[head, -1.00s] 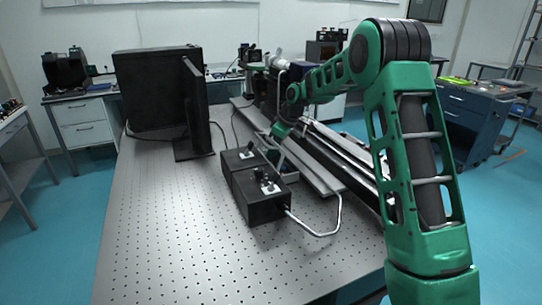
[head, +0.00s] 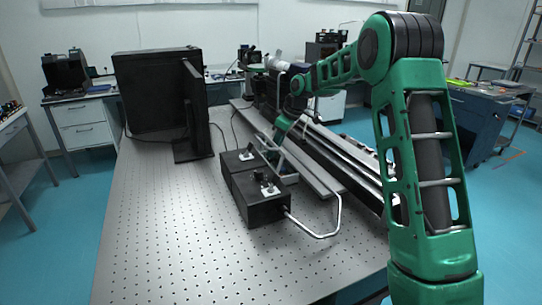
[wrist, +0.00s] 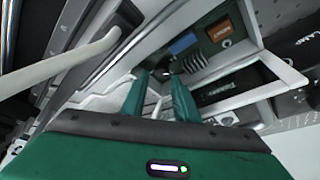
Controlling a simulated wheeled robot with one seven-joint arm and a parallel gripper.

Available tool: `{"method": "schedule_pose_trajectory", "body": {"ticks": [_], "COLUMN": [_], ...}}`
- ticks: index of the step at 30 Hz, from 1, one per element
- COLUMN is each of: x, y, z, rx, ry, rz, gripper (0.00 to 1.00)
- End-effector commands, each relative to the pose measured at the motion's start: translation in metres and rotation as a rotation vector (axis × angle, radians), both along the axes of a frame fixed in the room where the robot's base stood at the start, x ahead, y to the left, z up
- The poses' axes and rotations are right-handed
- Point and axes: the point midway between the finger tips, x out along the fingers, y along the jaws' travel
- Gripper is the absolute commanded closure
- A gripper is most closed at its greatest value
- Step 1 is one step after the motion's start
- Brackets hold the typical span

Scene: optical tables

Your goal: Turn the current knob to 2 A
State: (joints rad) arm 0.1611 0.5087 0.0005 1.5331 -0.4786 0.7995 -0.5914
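My gripper (wrist: 158,76) shows its two green fingers apart in the wrist view, with a visible gap between them. Past the fingertips is a dark panel (wrist: 222,62) with a blue patch and an orange patch, probably displays. A small dark shape near the tips may be a knob, but I cannot tell; no scale or number is readable. In the head view my gripper (head: 275,138) points down just behind two black boxes, the near one (head: 265,208) and the far one (head: 238,160), which carry small fittings on top. The current knob is not clearly identifiable there.
A bent pale tube (head: 338,215) leaves the near box. Long rails (head: 335,160) run along the right. The table's front left is clear.

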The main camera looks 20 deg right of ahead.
Motion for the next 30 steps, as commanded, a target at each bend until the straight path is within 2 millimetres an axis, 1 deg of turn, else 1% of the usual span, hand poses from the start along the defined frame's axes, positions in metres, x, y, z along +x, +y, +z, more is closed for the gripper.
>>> {"method": "schedule_pose_trajectory", "body": {"ticks": [1,6,9,12,17,26,30], "x": [-0.002,-0.009,-0.013,-0.015,-0.017,-0.017,-0.013], "y": [-0.004,-0.013,-0.017,-0.02,-0.022,-0.021,-0.019], "z": [0.01,0.039,0.052,0.061,0.067,0.067,0.065], "rx": [-0.001,-0.001,-0.001,-0.001,-0.001,-0.002,-0.015], "ry": [-0.004,-0.004,-0.004,-0.004,-0.002,-0.002,0.012], "rz": [-0.002,-0.003,-0.002,-0.002,-0.002,0.001,0.071], "gripper": [0.72,0.72,0.72,0.72,0.72,0.72,0.72]}}
